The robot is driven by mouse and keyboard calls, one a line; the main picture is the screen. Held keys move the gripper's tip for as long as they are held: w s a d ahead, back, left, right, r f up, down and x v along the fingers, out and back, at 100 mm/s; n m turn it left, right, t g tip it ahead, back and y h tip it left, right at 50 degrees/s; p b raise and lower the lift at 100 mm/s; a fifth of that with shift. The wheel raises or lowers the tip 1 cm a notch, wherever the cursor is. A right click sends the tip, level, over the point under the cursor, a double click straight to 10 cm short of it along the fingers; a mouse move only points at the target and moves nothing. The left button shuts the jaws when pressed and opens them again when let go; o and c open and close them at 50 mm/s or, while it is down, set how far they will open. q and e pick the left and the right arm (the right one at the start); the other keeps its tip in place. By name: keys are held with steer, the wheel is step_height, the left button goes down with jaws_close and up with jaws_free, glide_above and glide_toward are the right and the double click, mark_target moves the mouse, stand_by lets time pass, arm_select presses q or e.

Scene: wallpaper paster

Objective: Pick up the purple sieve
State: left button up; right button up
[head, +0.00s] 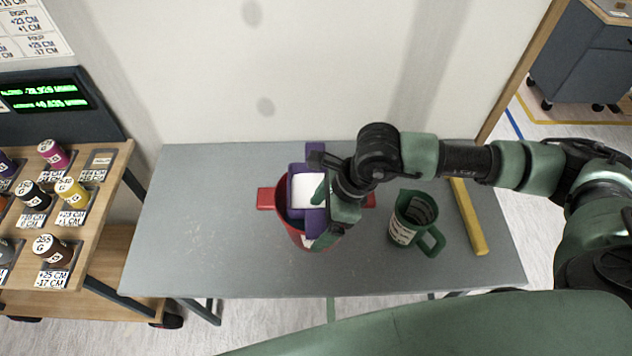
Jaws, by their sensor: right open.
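The purple sieve (297,177) rests in or on the top of a red bucket (282,215) on the grey table (200,230). A white patch shows inside the sieve. My right gripper (318,198) is open, over the right side of the sieve, with its fingers pointing left. The gripper hides part of the sieve and bucket. I cannot tell whether the fingers touch the sieve. My left gripper is not in view.
A green measuring jug (402,222) stands right of the bucket, near a yellow bar (468,217). The table's left part is clear. A wooden rack (95,200) with coloured spools stands to the left. A pale wall (320,70) rises behind the table.

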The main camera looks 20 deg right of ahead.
steer(key=shift+a+f, duration=0.25)
steer(key=shift+f, duration=0.35)
steer(key=c, duration=1.6)
steer(key=shift+c, duration=0.2)
steer(key=shift+r, duration=0.15)
steer(key=shift+w+r, duration=0.15)
steer(key=shift+r, duration=0.45)
steer(key=shift+r+b, duration=2.8)
steer(key=shift+r, duration=6.45)
steer(key=shift+f+b, duration=8.1)
steer(key=shift+b, duration=0.25)
steer(key=shift+s+d+f+b, duration=0.3)
steer(key=shift+d+f+b, duration=0.1)
steer(key=shift+f+b, duration=0.2)
